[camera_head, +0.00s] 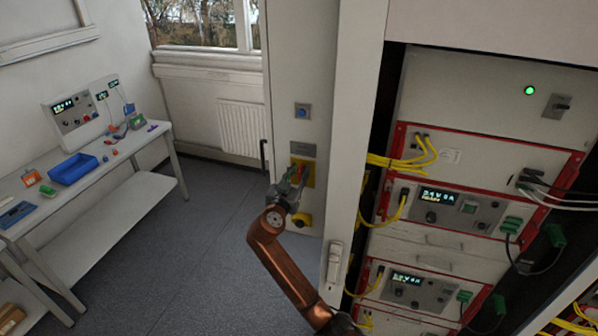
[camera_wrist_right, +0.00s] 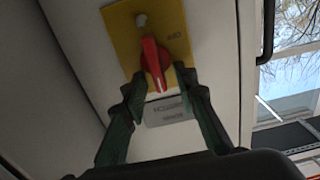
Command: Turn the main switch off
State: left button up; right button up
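The main switch is a red rotary handle (camera_wrist_right: 155,62) on a yellow plate (camera_wrist_right: 165,22), seen close up in the right wrist view. The handle's long side runs roughly up and down in that picture. In the head view the yellow plate (camera_head: 308,176) is on the pale cabinet's narrow face, partly hidden by my gripper. My right gripper (camera_head: 291,183) is in front of the plate. In the right wrist view its green-padded fingers (camera_wrist_right: 160,86) are open, one on each side of the handle's lower end, with visible gaps. My left gripper is out of view.
A grey label plate (camera_head: 303,149) and a blue button (camera_head: 302,112) are above the switch; a yellow part (camera_head: 301,220) is below. Racks with yellow cables (camera_head: 400,161) stand right. A workbench (camera_head: 158,135) is at left, with open floor between.

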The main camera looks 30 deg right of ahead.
jog(key=shift+c, duration=0.7)
grip_shut()
jog(key=shift+a+n, duration=0.1)
jog(key=shift+n, duration=0.4)
jog(key=n+p, duration=0.1)
jog(key=n, duration=0.4)
jog(key=w+f+n+p, duration=0.1)
jog(key=n, duration=0.5)
jog(key=a+n+p, duration=0.1)
jog(key=n+p, duration=0.1)
jog(key=n, duration=0.3)
jog(key=shift+w+a+f+n, duration=0.1)
jog(key=shift+w+f+n, duration=0.1)
jog(key=shift+f+n, duration=0.2)
jog(key=shift+n, duration=0.3)
